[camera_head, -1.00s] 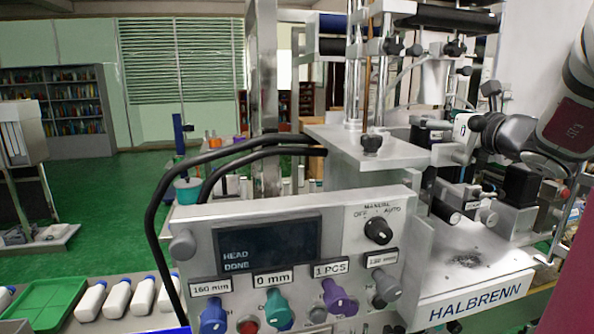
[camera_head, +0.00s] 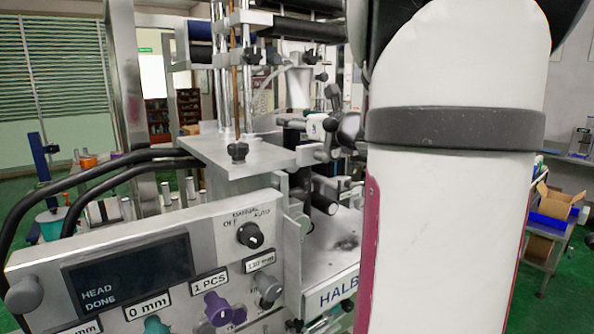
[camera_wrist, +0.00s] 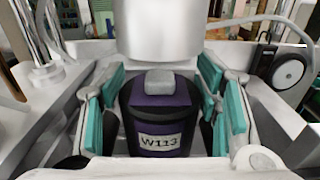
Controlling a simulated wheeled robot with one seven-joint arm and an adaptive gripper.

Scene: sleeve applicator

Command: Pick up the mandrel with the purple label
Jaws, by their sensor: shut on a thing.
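In the wrist view a dark, drum-shaped mandrel (camera_wrist: 160,112) with a purple band and a white tag reading "W113" stands between the jaws. A grey block sits at its top, and a wide silver cylinder rises just behind it. My gripper (camera_wrist: 163,100) has teal pads on both sides of the dark body and is shut on it. The underside of the mandrel is hidden. In the head view my white arm link covers the right half, and neither the gripper nor the held mandrel shows.
The machine's control panel (camera_head: 150,270), with knobs and a dark screen reading "HEAD DONE", fills the lower left. A metal plate (camera_head: 232,155) and posts stand above it. Black cables (camera_head: 95,170) arch at left. A cardboard box (camera_head: 555,200) sits on a far-right stand.

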